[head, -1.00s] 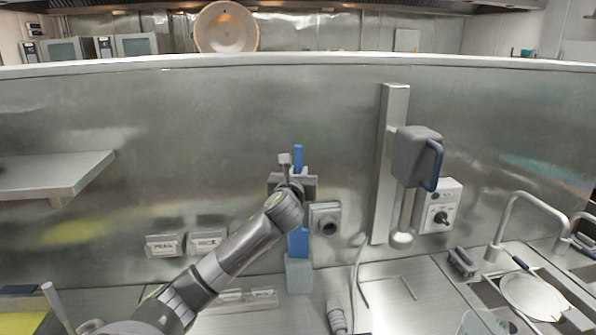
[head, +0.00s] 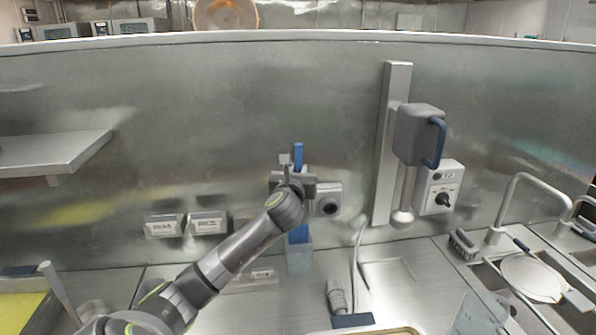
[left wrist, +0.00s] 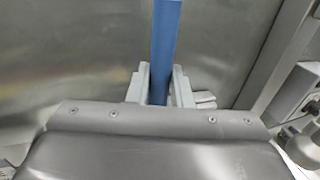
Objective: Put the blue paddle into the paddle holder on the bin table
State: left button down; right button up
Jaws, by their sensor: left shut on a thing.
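The blue paddle (head: 298,236) is upright in front of the steel wall. My left gripper (head: 297,182) is shut on its shaft, which also shows between the fingers in the left wrist view (left wrist: 165,45). The paddle holder (head: 299,259), a grey-blue box, stands on the steel table directly below the gripper. The paddle's lower end meets the holder's top and appears to be inside it. The hidden tip leaves its depth unclear. My right gripper is not in view.
A grey wall fitting (head: 327,200) is close to the right of the gripper. Labelled boxes (head: 186,225) are to the left. A grey mixer with a blue handle (head: 419,136) hangs at right. A sink with a faucet (head: 516,205) is at far right.

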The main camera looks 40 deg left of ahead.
pick_arm(q)
notch_tip(320, 180, down, 6)
jog(key=b, duration=0.2)
jog(key=shift+f+b, duration=0.15)
jog(key=shift+b, duration=0.15)
jog(key=shift+f, duration=0.2)
dwell(0.4)
jog(key=c, duration=0.7)
grip_release()
